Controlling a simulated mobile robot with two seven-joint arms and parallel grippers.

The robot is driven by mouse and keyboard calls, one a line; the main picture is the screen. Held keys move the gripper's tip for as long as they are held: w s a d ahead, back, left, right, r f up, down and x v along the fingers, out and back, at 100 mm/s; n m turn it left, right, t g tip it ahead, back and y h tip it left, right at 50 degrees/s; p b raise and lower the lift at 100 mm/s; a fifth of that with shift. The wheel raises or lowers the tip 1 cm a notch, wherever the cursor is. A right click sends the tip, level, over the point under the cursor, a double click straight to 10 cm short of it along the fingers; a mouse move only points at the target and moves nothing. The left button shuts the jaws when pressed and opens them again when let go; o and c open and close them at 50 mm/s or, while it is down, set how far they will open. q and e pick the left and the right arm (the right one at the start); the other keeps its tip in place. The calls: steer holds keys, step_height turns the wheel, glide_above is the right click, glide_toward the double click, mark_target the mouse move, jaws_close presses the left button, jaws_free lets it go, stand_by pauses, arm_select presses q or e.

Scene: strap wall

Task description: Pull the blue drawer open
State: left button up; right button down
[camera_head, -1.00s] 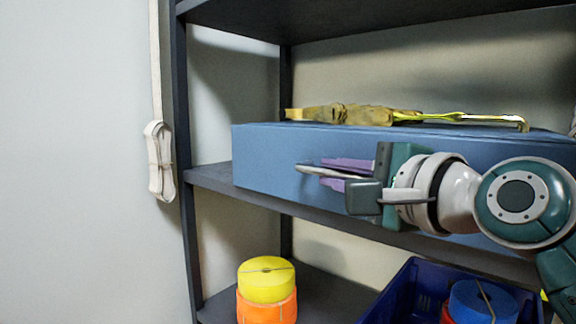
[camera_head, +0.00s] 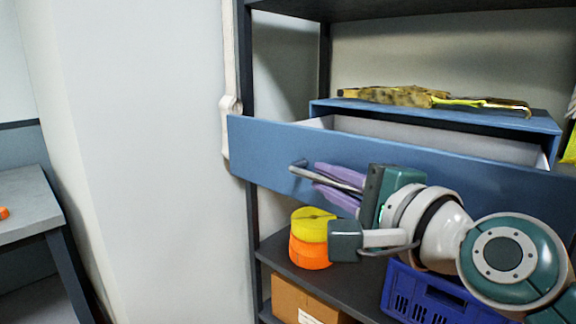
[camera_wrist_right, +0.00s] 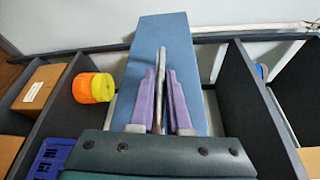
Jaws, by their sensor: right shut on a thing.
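The blue drawer (camera_head: 262,152) stands well out of its blue housing (camera_head: 545,121) on the dark shelf rack. Its white inside shows behind the front panel. A metal bar handle (camera_head: 299,165) runs along the drawer's front. My right gripper (camera_head: 337,178), with purple fingers, is shut on this handle. In the right wrist view the handle (camera_wrist_right: 163,75) lies between the two purple fingers (camera_wrist_right: 160,105), against the blue front panel (camera_wrist_right: 190,50). Part of the handle is hidden by the gripper. My left gripper is not in view.
A yellow and tan strap bundle (camera_head: 400,97) lies on top of the housing. Below are yellow and orange rolls (camera_head: 311,240), a cardboard box (camera_head: 300,300) and a blue crate (camera_head: 425,295). A white strap (camera_head: 229,60) hangs beside the rack's left post. A grey table (camera_head: 25,205) stands at far left.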

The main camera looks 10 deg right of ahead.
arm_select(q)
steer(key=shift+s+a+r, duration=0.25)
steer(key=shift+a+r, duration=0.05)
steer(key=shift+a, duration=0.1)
arm_select(e)
steer(key=shift+s+a, duration=0.5)
steer(key=shift+a, duration=0.15)
steer(key=c, duration=0.9)
jaws_free()
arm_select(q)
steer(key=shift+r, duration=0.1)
arm_select(e)
steer(key=v, duration=1)
